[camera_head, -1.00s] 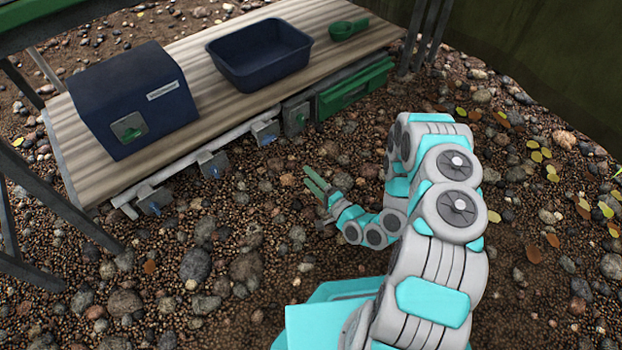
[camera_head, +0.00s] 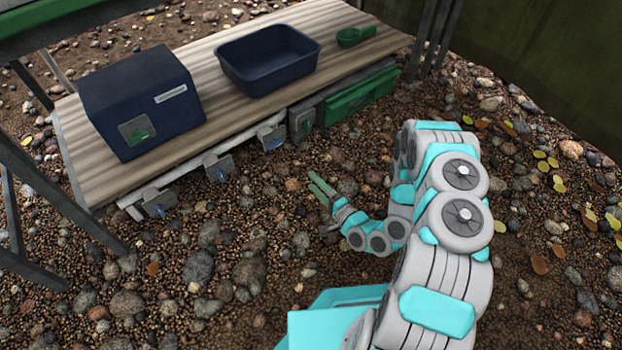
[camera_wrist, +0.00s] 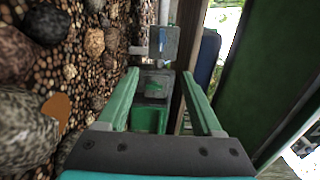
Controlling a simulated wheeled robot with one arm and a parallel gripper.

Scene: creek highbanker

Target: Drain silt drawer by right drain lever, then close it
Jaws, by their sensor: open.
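The green silt drawer (camera_head: 360,92) is set in the right end of the low bench's front, and its green front also shows in the wrist view (camera_wrist: 148,121). Just left of it is a grey housing with a small green lever (camera_head: 306,124), which shows in the wrist view (camera_wrist: 154,86) between my fingers. Three grey plates with bluish fittings hang along the front rail: right (camera_head: 271,137), middle (camera_head: 218,167) and left (camera_head: 158,203). I cannot tell which part is the right drain lever. My gripper (camera_head: 319,187) is open and empty, in front of the bench and apart from it.
On the bench top (camera_head: 215,110) stand a dark blue box (camera_head: 140,95) with a green switch, a dark blue tub (camera_head: 268,62) and a green scoop (camera_head: 355,37). Metal legs (camera_head: 60,200) stand at left. Pebbly ground before the bench is open.

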